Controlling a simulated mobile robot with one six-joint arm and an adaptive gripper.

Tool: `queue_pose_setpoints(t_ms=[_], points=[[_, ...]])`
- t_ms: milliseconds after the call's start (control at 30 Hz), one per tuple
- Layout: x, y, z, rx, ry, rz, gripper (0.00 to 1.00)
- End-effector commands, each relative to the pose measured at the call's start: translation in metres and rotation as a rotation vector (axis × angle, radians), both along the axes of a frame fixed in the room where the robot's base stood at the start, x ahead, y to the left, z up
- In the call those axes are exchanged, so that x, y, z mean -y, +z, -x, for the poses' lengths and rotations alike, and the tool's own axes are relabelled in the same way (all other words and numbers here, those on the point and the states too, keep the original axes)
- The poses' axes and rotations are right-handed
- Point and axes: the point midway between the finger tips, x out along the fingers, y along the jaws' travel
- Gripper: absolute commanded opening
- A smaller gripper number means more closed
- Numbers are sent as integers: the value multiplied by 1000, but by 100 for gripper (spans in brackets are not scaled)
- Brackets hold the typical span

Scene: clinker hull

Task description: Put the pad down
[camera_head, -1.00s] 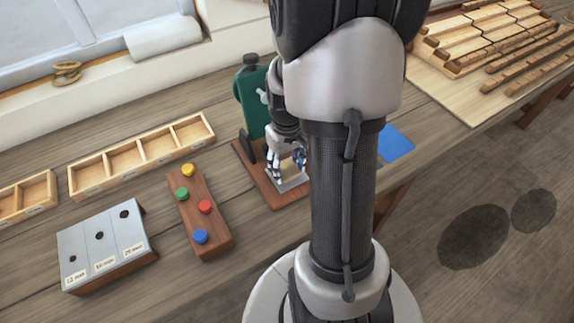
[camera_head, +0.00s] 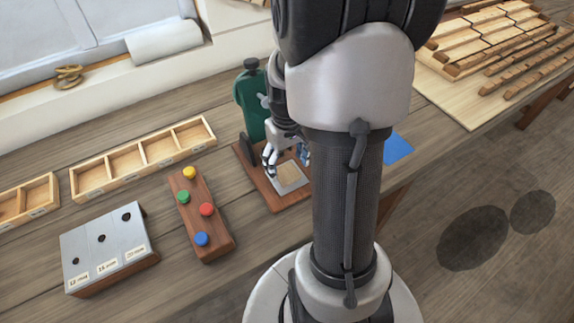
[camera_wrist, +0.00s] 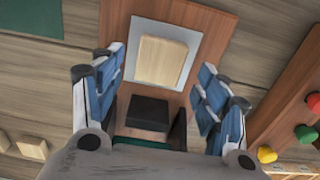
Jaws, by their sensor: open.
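The pad (camera_head: 290,171) is a tan square lying flat on a grey metal plate (camera_head: 292,188), set on the brown wooden base (camera_head: 282,204) of a green press. In the wrist view the pad (camera_wrist: 160,60) lies inside the rim of the plate (camera_wrist: 159,25). My gripper (camera_head: 286,161) is over the base, close above the pad. In the wrist view my gripper (camera_wrist: 160,82) is open, with its blue-padded fingers on either side of the plate and nothing between them. My arm hides part of the base's right side in the head view.
The green press body (camera_head: 250,104) stands behind the plate. A board with coloured knobs (camera_head: 208,225) and a sloped labelled block (camera_head: 108,250) lie left, with a compartment tray (camera_head: 145,160) behind. A blue sheet (camera_head: 398,148) lies right. A teal sheet (camera_wrist: 88,58) lies near the base.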

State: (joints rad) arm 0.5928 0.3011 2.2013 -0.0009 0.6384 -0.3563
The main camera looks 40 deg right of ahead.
Motion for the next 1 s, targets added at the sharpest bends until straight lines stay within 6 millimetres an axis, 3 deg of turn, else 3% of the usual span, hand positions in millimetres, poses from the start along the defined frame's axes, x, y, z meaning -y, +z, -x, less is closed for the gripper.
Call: queue_pose_setpoints(t_ms=[33,200,567,667,767,900,1000], points=[[1,17,-1,4,0,3,68],[1,54,-1,3,0,3,68],[-5,96,-1,8,6,5,68],[-25,115,-2,38,28,22,68],[-60,144,2,94,65,48,68],[-119,182,23,197,127,74,68],[-154,199,45,269,166,76,68]])
